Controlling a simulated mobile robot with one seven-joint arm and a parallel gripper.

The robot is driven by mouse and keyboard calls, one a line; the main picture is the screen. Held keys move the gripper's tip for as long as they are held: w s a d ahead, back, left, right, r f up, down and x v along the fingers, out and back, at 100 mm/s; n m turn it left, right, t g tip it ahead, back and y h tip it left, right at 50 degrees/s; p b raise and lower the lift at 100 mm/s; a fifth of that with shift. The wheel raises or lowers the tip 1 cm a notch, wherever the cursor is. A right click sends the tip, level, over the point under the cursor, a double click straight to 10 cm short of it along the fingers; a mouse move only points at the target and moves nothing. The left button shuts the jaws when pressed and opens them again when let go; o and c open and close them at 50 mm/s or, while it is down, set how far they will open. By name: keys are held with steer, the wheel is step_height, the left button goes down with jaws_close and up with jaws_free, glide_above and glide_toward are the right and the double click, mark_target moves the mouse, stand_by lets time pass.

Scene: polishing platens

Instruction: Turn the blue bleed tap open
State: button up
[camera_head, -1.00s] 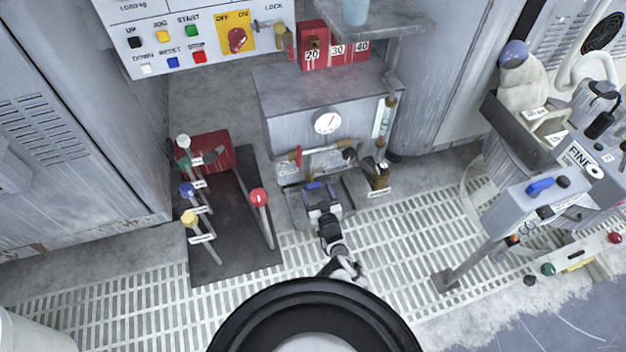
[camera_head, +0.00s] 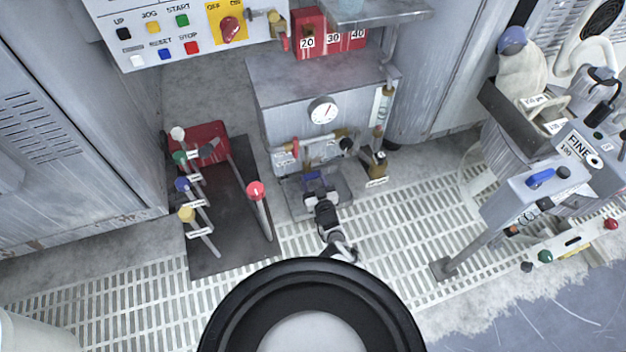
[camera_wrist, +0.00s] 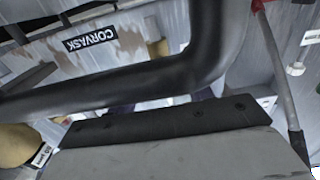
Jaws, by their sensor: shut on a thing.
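In the wrist view a dark curved pipe crosses the picture, and the grip itself is hidden behind my gripper's grey body.
A pipe with a red handle (camera_head: 291,149) runs just above the tap. A stand of coloured levers (camera_head: 222,225) is to the left. A brass fitting (camera_head: 378,165) stands to the right. The floor grating (camera_head: 390,235) in front is mostly clear.

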steer(key=shift+n, duration=0.7)
steer(key=shift+w+r, duration=0.1)
steer(key=o, duration=1)
